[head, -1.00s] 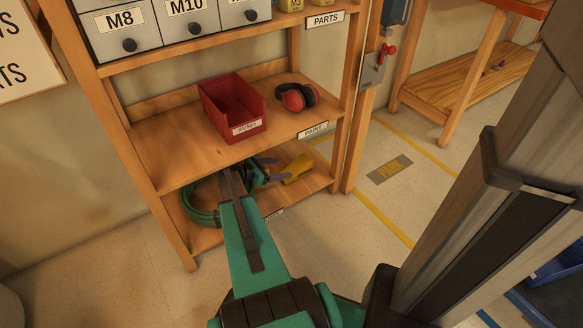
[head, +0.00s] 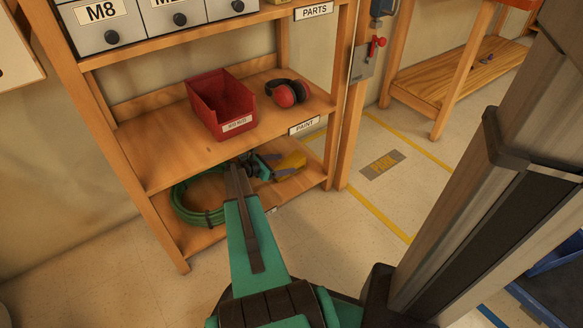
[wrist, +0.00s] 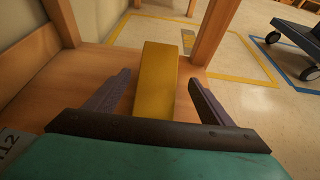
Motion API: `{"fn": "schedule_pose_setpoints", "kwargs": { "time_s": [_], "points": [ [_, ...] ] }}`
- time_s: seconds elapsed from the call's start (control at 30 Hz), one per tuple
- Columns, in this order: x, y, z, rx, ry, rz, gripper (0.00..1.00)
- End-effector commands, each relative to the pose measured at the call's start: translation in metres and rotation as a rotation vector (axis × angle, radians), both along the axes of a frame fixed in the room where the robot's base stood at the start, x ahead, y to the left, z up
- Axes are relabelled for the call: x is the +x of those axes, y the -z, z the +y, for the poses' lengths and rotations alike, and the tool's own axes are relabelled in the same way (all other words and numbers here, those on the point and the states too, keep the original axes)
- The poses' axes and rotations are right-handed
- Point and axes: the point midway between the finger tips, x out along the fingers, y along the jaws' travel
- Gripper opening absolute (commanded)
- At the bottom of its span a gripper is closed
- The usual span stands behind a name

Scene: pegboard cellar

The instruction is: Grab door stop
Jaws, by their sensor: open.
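The door stop is a yellow wedge (head: 294,161) lying on the lowest wooden shelf, toward its right end. In the wrist view the wedge (wrist: 156,80) points away from me, with its near part between my two purple fingers. My gripper (wrist: 158,88) is open around it, with a gap on each side. In the head view my gripper (head: 279,164) reaches into the bottom shelf, and my arm hides part of that shelf. I cannot tell whether the fingers touch the shelf.
A coiled green hose (head: 185,208) lies left of my arm on the bottom shelf. Above, the middle shelf (head: 165,150) holds a red bin (head: 222,105) and red earmuffs (head: 288,93). Open floor lies right.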

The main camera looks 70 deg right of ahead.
Motion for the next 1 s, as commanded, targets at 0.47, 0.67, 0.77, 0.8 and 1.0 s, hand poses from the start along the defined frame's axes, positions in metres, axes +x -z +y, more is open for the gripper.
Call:
{"fn": "schedule_pose_setpoints", "kwargs": {
  "time_s": [0.47, 0.67, 0.77, 0.8, 1.0],
  "points": [
    [-0.004, 0.003, -0.007, 0.0, -0.001, 0.0, 0.75],
    [-0.006, 0.009, -0.012, -0.001, -0.001, -0.001, 0.75],
    [-0.01, 0.014, -0.018, -0.001, -0.001, -0.001, 0.75],
    [-0.011, 0.016, -0.021, -0.001, -0.001, -0.001, 0.75],
    [-0.02, 0.025, -0.037, 0.0, -0.001, 0.0, 0.75]
  ]
}}
